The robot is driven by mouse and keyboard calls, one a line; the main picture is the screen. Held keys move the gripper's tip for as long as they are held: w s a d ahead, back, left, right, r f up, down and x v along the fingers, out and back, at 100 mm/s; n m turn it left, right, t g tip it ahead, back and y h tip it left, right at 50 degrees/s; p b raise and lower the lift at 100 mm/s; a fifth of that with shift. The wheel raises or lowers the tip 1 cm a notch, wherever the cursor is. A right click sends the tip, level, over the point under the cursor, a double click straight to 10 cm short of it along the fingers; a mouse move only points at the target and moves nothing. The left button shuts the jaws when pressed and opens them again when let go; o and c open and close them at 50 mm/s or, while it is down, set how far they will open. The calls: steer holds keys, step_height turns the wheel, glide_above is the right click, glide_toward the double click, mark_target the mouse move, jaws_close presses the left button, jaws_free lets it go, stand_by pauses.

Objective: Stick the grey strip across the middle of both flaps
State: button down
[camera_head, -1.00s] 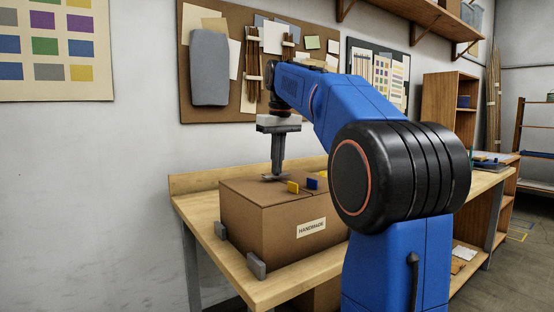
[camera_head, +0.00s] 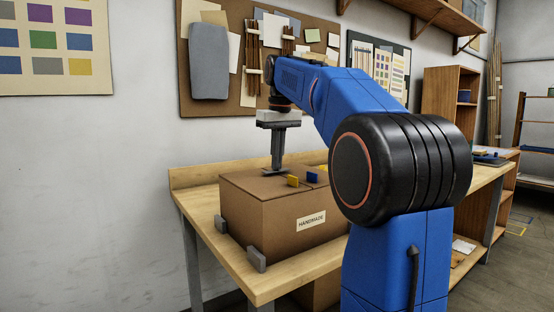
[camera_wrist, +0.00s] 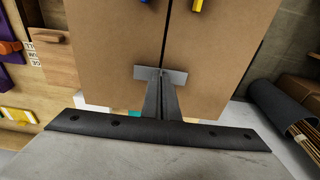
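A brown cardboard box (camera_head: 262,225) stands on the bench with its top flaps closed. The seam between the flaps (camera_wrist: 205,45) runs up the wrist view. My gripper (camera_head: 276,170) points down at the box top, its fingers (camera_wrist: 161,98) shut on the grey strip (camera_wrist: 146,73). The strip lies across the seam at the fingertips, toward one end of the box top. It also shows in the head view (camera_head: 268,174). I cannot tell whether it touches the cardboard. A yellow tab (camera_head: 293,181) and a blue tab (camera_head: 312,177) stand on the box top.
Small grey blocks (camera_head: 256,258) sit on the wooden bench (camera_head: 190,190) against the box's lower edges. A pinboard (camera_head: 238,100) hangs behind. In the wrist view a dark roll (camera_wrist: 280,110) lies beyond the box at right.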

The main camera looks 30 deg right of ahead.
steer(key=shift+f, duration=0.5)
stand_by(0.5)
stand_by(0.5)
steer(key=c, duration=2)
jaws_free()
steer(key=shift+r, duration=0.1)
steer(key=shift+r, duration=3.45)
